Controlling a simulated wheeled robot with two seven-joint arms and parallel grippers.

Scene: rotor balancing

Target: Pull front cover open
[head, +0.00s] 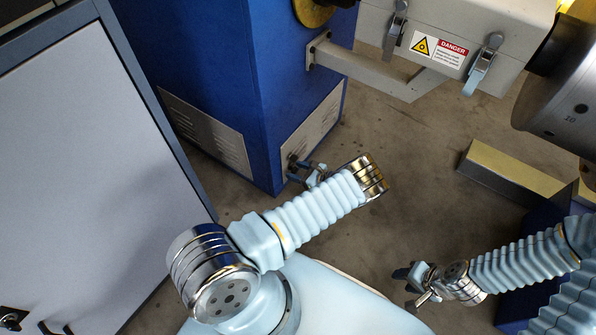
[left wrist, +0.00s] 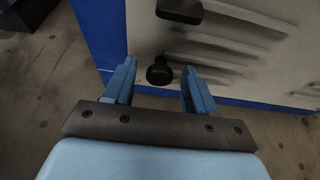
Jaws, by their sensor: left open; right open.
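A pale vented panel (head: 321,124) sits low on the blue machine cabinet. In the left wrist view the panel (left wrist: 240,60) fills the upper right, with dark slots and soot-like streaks. It carries a round black knob (left wrist: 160,70) and a black piece (left wrist: 180,11) above it. My left gripper (head: 296,168) is at the panel's lower end. In the wrist view its fingers (left wrist: 158,78) are open, with the knob in line between their tips; I cannot tell whether they touch it. My right gripper (head: 410,286) is open and empty above the floor at lower right.
The blue cabinet (head: 215,70) stands behind my left gripper. A grey box with latches and a danger label (head: 445,50) overhangs at upper right, with a grey bracket arm (head: 375,72) below. A grey cabinet (head: 80,150) borders the left. Bare floor (head: 420,150) lies between.

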